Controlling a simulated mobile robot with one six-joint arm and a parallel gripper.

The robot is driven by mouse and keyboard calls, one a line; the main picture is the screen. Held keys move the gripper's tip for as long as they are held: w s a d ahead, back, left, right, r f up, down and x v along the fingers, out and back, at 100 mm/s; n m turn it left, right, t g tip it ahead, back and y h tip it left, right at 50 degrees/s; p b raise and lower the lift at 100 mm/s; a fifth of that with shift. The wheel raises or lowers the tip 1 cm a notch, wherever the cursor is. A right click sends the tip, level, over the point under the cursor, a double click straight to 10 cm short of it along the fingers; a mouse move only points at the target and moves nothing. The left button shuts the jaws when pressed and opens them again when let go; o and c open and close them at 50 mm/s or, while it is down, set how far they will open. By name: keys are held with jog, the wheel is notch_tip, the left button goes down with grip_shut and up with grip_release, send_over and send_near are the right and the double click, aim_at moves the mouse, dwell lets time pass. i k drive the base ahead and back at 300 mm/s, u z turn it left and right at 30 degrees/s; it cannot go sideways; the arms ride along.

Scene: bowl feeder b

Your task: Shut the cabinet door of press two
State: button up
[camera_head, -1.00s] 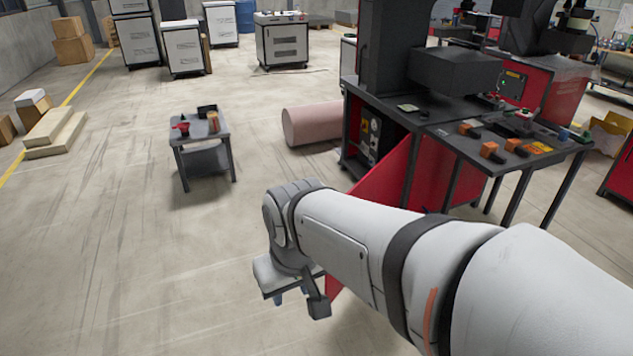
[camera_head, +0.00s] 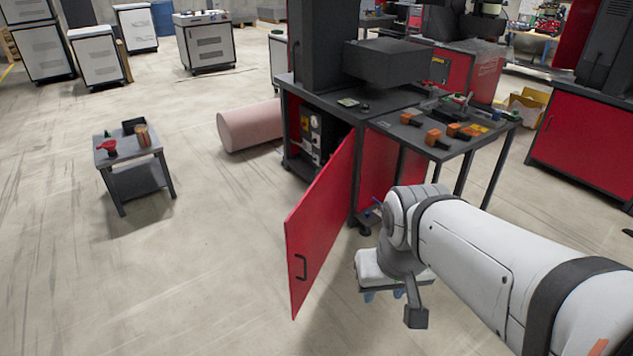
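A dark press stands on a cabinet (camera_head: 285,126) in the upper middle of the head view. The cabinet's red door (camera_head: 322,225) stands wide open, swung out toward the front, with a black handle (camera_head: 301,267) near its free edge. Pale fittings show inside the open cabinet. I cannot read a number on the press. My gripper (camera_head: 391,294) hangs to the right of the door, apart from it in the picture. Its fingers are mostly hidden under the wrist, so I cannot see whether they are open.
A side table (camera_head: 470,135) with orange parts stands right of the cabinet, behind my arm. A pink roll (camera_head: 248,126) lies left of the cabinet. A small grey cart (camera_head: 136,178) stands further left. The floor left of the door is clear.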

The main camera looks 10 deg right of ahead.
aim_at(311, 228)
jog(key=i, duration=1.65)
jog(key=z, duration=0.2)
jog(key=k, duration=0.35)
